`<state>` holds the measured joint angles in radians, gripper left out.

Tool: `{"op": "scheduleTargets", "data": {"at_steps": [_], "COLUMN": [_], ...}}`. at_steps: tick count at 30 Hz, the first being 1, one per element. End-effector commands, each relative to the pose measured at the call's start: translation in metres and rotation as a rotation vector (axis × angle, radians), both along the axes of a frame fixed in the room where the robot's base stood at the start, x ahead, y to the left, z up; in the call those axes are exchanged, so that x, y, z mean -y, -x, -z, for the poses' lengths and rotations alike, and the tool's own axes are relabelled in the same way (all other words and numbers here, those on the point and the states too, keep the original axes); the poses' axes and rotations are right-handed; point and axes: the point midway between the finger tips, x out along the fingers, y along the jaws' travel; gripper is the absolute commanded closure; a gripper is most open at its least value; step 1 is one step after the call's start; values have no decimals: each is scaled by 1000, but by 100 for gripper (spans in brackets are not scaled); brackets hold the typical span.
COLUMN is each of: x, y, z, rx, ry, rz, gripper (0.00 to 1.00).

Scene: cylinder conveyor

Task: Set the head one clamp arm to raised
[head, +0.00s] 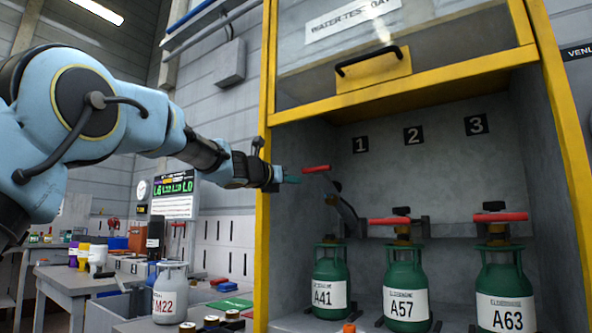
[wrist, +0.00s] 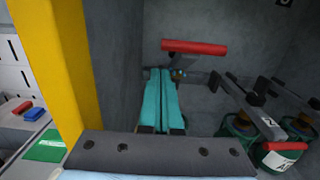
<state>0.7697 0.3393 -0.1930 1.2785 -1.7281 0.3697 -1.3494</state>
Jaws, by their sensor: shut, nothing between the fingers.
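The head one clamp arm (head: 345,209) stands tilted up under the number 1 plate, with its red handle (head: 317,169) well above the red handles of heads two and three. That handle shows as a red bar (wrist: 194,47) in the wrist view, just beyond my fingertips. My gripper (head: 292,180) has teal fingers pressed together, and they show side by side in the wrist view (wrist: 160,73). It is empty, at the left side of the bay opening, close to the head one handle. I cannot tell whether it touches. My fingers hide part of head one in the wrist view.
Green cylinders A41 (head: 330,289), A57 (head: 407,295) and A63 (head: 504,298) stand in the bay. The yellow frame post (wrist: 66,70) is close on my left. The clear raised door (head: 395,60) hangs above. A grey M22 cylinder (head: 170,296) stands outside.

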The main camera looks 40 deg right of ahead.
Motion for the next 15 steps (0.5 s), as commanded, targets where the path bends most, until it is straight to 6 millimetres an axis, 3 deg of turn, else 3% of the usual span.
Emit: {"op": "scheduleTargets", "data": {"at_steps": [1, 4, 15], "x": [5, 11, 15], "y": [-1, -2, -4], "z": [-11, -16, -18], "rx": [0, 0, 0], "ry": [1, 1, 0], "rz": [1, 2, 1], "gripper": [100, 100, 100]}}
